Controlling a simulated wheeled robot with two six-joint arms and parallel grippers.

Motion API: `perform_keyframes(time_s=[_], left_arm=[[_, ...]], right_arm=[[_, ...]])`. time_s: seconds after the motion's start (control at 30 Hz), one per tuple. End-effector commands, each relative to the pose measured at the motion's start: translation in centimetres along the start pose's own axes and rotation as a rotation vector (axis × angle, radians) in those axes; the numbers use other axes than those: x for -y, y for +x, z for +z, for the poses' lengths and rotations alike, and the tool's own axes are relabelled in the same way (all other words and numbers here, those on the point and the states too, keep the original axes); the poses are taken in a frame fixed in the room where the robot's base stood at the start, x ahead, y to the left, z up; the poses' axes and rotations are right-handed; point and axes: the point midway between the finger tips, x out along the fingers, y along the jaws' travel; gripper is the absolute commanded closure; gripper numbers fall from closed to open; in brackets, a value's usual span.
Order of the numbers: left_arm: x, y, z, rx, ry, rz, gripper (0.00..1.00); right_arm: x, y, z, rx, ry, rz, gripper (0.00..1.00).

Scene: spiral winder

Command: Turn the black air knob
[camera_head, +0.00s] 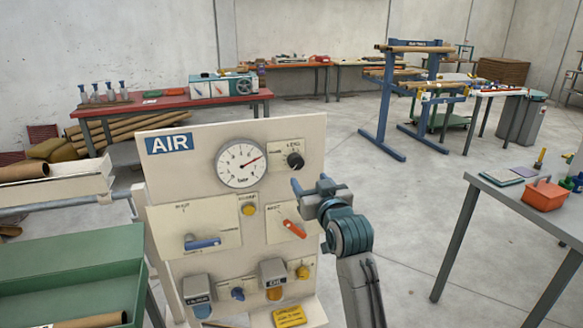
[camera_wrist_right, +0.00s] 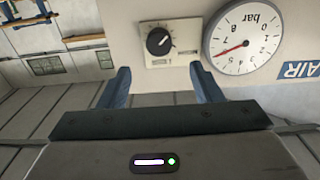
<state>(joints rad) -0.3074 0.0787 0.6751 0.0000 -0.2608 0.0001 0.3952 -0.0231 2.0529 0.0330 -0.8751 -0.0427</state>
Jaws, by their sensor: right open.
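The black air knob (camera_head: 295,160) sits at the upper right of the cream AIR panel (camera_head: 200,140), on a small pale plate right of the round gauge (camera_head: 241,163). In the right wrist view the knob (camera_wrist_right: 159,41) has a white pointer line and lies ahead of my fingers, roughly between them. My right gripper (camera_head: 311,186) is open and empty, just below and right of the knob in the head view and apart from it. In the wrist view both blue fingers of the gripper (camera_wrist_right: 160,85) are spread. My left gripper is not in view.
Lower on the panel are a blue lever (camera_head: 203,243), an orange-red lever (camera_head: 294,228) and several small knobs. A green bin (camera_head: 75,260) stands at the left. A grey table (camera_head: 500,205) with an orange box (camera_head: 545,194) is at the right. Open floor lies between.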

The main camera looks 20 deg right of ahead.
Motion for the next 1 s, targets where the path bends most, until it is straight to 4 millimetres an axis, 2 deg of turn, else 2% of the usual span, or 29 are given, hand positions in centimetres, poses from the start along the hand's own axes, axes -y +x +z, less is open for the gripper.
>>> perform_keyframes(time_s=[0.2,0.5,0.7,0.97,1.0], left_arm=[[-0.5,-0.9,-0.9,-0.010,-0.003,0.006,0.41],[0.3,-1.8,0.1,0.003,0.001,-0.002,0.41],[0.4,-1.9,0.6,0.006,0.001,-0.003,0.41],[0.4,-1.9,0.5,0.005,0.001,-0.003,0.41],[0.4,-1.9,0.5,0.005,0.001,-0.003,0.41]], right_arm=[[0.0,3.9,-0.2,0.003,0.000,0.000,0.41],[0.0,8.7,0.1,0.004,0.000,0.000,0.41],[0.0,9.9,0.1,0.003,0.000,0.000,0.41],[0.0,10.0,0.2,0.003,0.000,0.000,0.41],[0.0,10.0,0.2,0.003,0.000,0.000,0.47]])
